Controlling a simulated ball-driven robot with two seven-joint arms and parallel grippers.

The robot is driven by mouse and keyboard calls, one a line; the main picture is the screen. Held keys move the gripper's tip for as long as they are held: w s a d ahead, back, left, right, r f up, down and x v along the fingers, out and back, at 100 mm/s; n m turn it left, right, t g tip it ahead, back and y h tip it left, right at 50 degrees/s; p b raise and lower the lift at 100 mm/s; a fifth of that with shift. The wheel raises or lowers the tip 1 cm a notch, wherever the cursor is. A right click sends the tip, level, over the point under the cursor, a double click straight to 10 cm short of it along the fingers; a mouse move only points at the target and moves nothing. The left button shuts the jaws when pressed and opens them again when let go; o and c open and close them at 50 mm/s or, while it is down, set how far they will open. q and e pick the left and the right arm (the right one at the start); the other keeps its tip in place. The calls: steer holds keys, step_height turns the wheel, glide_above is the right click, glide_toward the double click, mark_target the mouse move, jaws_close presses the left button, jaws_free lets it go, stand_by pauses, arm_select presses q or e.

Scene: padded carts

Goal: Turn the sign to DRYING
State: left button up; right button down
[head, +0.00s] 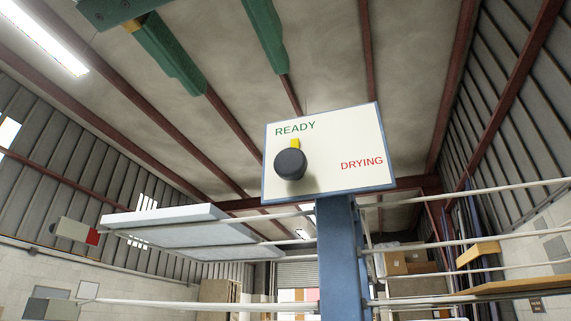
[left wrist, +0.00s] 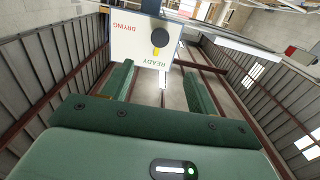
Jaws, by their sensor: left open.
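A white sign (head: 330,150) with a blue edge stands on a blue post (head: 340,255). It reads READY in green at the upper left and DRYING in red at the right. A round black knob (head: 290,164) sits at its left, with a yellow pointer (head: 295,143) directed up at READY. The left wrist view shows the sign (left wrist: 143,45) upside down, with the knob (left wrist: 160,38). My left gripper (head: 238,78) is open and empty, above and left of the sign, its two green fingers apart. The fingers also frame the sign's lower side in the left wrist view (left wrist: 157,72). My right gripper is not seen.
White rails and a pale padded shelf (head: 190,228) extend left of the post, below the sign. More rails (head: 480,238) and a wooden shelf (head: 520,286) are at the right. Boxes (head: 405,262) stand behind. The space around the knob's front looks clear.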

arm_select(q)
steer(key=p, duration=0.2)
glide_toward(288, 158)
steer(key=p+x, duration=0.3)
steer(key=x, duration=0.4)
steer(key=shift+w+r, duration=0.1)
steer(key=shift+w+d, duration=0.25)
steer(key=shift+w, duration=0.3)
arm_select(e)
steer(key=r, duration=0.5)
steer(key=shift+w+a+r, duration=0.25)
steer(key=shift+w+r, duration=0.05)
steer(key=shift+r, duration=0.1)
arm_select(q)
steer(key=c, duration=1)
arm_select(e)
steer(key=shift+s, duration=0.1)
